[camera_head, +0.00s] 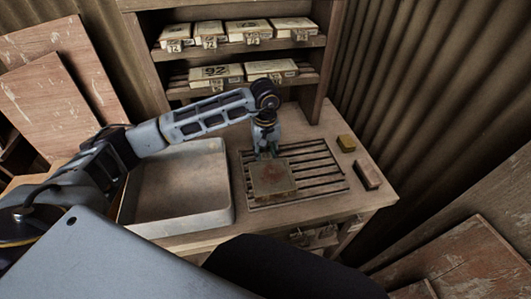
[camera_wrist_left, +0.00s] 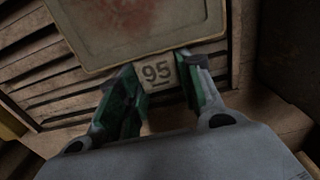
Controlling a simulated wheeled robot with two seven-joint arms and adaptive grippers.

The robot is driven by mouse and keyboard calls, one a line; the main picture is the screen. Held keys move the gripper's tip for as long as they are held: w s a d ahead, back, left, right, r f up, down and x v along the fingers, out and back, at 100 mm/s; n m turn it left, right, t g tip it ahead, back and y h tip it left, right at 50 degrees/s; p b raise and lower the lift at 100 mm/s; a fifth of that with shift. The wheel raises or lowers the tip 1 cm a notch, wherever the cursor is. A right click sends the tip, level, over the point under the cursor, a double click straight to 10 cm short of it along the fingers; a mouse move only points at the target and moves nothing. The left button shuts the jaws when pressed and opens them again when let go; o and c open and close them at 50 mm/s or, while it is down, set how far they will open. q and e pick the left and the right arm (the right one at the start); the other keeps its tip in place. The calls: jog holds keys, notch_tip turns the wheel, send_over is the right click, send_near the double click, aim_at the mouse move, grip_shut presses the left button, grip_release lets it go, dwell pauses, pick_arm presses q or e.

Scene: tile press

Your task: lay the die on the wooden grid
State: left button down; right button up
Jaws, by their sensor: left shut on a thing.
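In the left wrist view the die (camera_wrist_left: 135,25) has a rusty patch and a tab (camera_wrist_left: 160,80) marked 95. My left gripper (camera_head: 268,153) reaches down from above at the die's far edge. In the left wrist view its green fingers (camera_wrist_left: 160,88) are shut on the tab. Slats of the grid (camera_wrist_left: 50,70) show beside the die. I cannot tell whether the die touches the slats. My right gripper is not in view.
A pale, empty tray (camera_head: 185,190) stands left of the grid. A yellowish block (camera_head: 346,143) and a brown block (camera_head: 367,174) lie to its right. Behind, a shelf (camera_head: 250,52) holds several numbered, tabbed plates. Boards lean at the left.

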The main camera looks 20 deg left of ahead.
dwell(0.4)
pick_arm(q)
jog(key=c, duration=1.4)
grip_release()
jog(key=shift+f, duration=0.1)
jog(key=o, duration=0.4)
jog(key=shift+o, duration=0.2)
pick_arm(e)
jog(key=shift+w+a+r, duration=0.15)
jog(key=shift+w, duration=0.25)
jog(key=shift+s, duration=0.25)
pick_arm(q)
jog(key=shift+r, duration=0.45)
notch_tip(320, 180, up, 11)
jog(key=shift+r, duration=0.2)
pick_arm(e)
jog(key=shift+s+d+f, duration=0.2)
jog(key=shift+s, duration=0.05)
